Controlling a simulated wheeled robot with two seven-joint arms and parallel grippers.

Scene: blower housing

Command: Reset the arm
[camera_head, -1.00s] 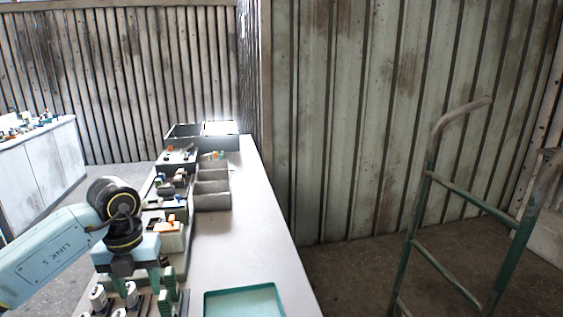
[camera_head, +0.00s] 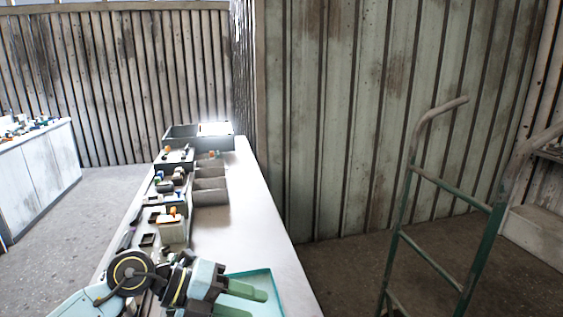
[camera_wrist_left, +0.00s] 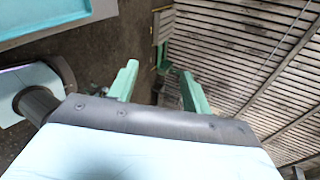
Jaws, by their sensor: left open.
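My left arm comes in from the lower left in the head view. Its left gripper (camera_head: 250,302) is over the near end of the table, in front of the teal tray (camera_head: 262,283), and points to the right. In the left wrist view the two green fingers of the left gripper (camera_wrist_left: 160,88) stand apart with nothing between them. The floor and the ribbed wall show beyond them. The teal tray also shows at the top left of the wrist view (camera_wrist_left: 62,38). My right gripper is not in view.
The long table (camera_head: 250,215) has a clear right side. Along its left side stand grey bins (camera_head: 210,190) and small parts (camera_head: 172,222). A green metal trolley frame (camera_head: 420,250) stands right of the table. A white cabinet (camera_head: 40,170) is at the far left.

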